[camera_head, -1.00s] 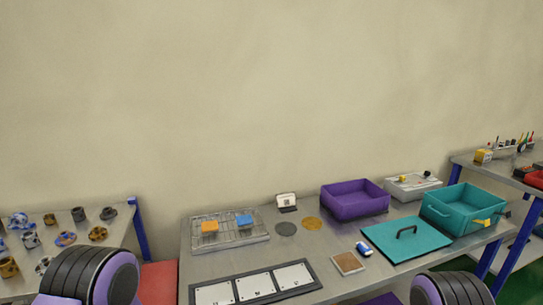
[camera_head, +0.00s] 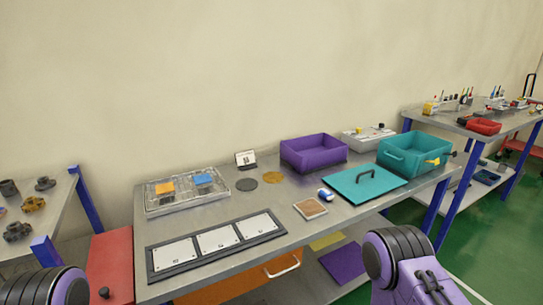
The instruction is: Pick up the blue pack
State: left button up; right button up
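The blue pack (camera_head: 202,179) is a small flat block on the wire rack (camera_head: 158,209) at the back left of the table. It lies just right of an orange pack (camera_head: 165,187). Both of my arms show only as purple and black links at the bottom of the head view, one at the lower left and one at the lower right. Neither gripper's fingers are in the picture, and both visible arm parts are well apart from the blue pack.
A frame with three white plates (camera_head: 220,239) lies in front of the rack. A purple bin (camera_head: 314,153), a teal lid (camera_head: 366,184) with a black handle and a teal bin (camera_head: 414,155) stand to the right. A red cabinet (camera_head: 110,265) stands left of the table.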

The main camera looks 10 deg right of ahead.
aim_at(324, 192)
jog(key=u, duration=0.05)
jog(key=k, duration=0.5)
jog(key=z, duration=2.15)
jog(key=i, duration=1.8)
jog(key=u, duration=1.6)
